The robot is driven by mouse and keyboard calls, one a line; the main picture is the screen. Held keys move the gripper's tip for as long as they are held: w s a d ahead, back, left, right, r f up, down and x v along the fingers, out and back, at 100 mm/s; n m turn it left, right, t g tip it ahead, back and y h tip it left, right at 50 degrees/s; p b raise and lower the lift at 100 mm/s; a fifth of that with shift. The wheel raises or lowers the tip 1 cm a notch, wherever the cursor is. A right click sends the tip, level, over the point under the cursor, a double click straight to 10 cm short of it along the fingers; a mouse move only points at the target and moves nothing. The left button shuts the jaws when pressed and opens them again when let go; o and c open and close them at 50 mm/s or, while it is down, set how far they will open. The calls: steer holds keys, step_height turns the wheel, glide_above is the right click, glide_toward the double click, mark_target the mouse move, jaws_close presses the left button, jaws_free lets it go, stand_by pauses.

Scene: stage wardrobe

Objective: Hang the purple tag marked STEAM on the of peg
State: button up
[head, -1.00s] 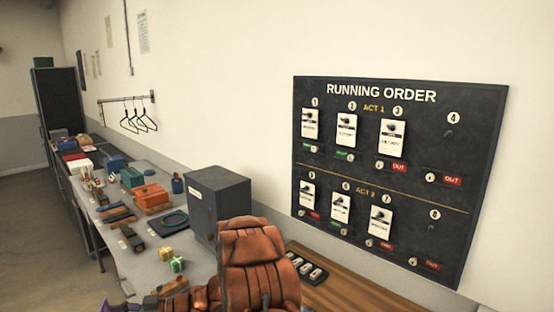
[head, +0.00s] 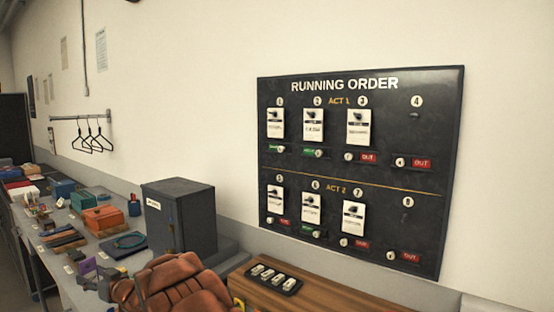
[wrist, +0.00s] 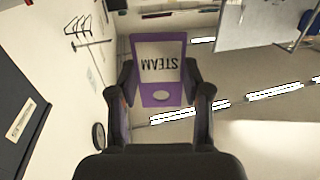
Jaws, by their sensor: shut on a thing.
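The purple tag (wrist: 176,92) has a pale face marked STEAM, which reads upside down in the wrist view. It is between the two dark fingers of my gripper (wrist: 158,80), which is shut on it by its side edges. A pale oval shows near the tag's lower end. In the head view a small purple patch, apparently the tag (head: 88,266), is at my gripper (head: 106,284) low on the left. The black RUNNING ORDER board (head: 350,175) hangs on the wall, well right of my gripper. Pegs 4 (head: 415,115) and 8 (head: 405,224) are bare; the other numbered pegs carry white cards.
A grey cabinet (head: 180,219) stands between my gripper and the board. A wooden surface (head: 318,291) with a black tray (head: 273,280) lies below the board. The long table at left is cluttered. A rail with black hangers (head: 92,135) is on the wall.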

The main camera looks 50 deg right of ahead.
steer(key=w+d+r+m+h+b, duration=0.2)
steer(key=w+d+r+m+h, duration=0.1)
steer(key=d+r+h, duration=0.3)
steer(key=s+d+r+m+g+h+b, duration=0.15)
steer(key=s+d+r+m+h, duration=0.3)
steer(key=d+r, duration=0.6)
steer(key=s+d+r+m+g+h+b, duration=0.1)
steer(key=s+d+r+m+g+h, duration=0.3)
steer(key=d+r, duration=0.65)
steer(key=s+d+r+m+g+h, duration=0.2)
steer(key=s+d+r, duration=0.3)
steer(key=s, duration=0.5)
steer(key=s+d+r+m+g+h+b, duration=0.1)
steer(key=s+d+r+m+g+h, duration=0.2)
steer(key=s, duration=0.8)
steer(key=s+d+r+m+g+h+b, duration=0.1)
steer(key=s+d+r+m+g+h, duration=0.2)
steer(key=s+d+r+g, duration=0.3)
steer(key=s+d+r+m, duration=0.1)
steer(key=s+d, duration=0.1)
steer(key=s, duration=0.3)
steer(key=shift+d+r, duration=0.2)
steer(key=shift+s+d, duration=0.1)
